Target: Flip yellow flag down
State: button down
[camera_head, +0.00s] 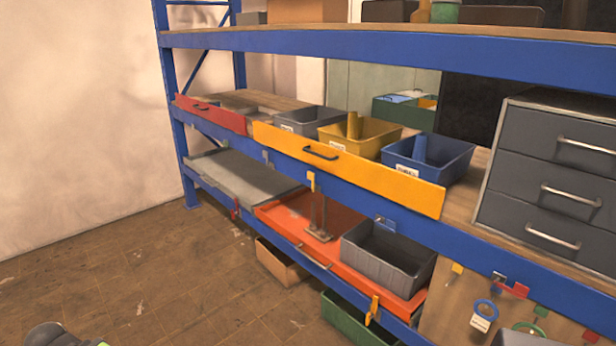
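A long yellow panel (345,168) with a black handle stands upright along the front edge of the middle shelf. Small yellow flag-like tabs also show: one (312,181) hangs on the blue beam below the panel, one (373,308) is on the lower beam, and one (457,269) is at the right. I cannot tell which of these is the yellow flag. My gripper is not clearly in view. A dark rounded part at the bottom left edge may be mine.
The blue shelf rack (440,222) fills the middle and right. A red panel (210,113) stands left of the yellow one. Bins (428,160) sit behind the yellow panel. An orange tray (285,228) is below. A grey drawer unit (550,165) stands right. The floor at left is clear.

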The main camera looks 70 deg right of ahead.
aim_at(311, 176)
jog(key=z, duration=0.35)
jog(key=i, duration=1)
jog(key=u, duration=0.1)
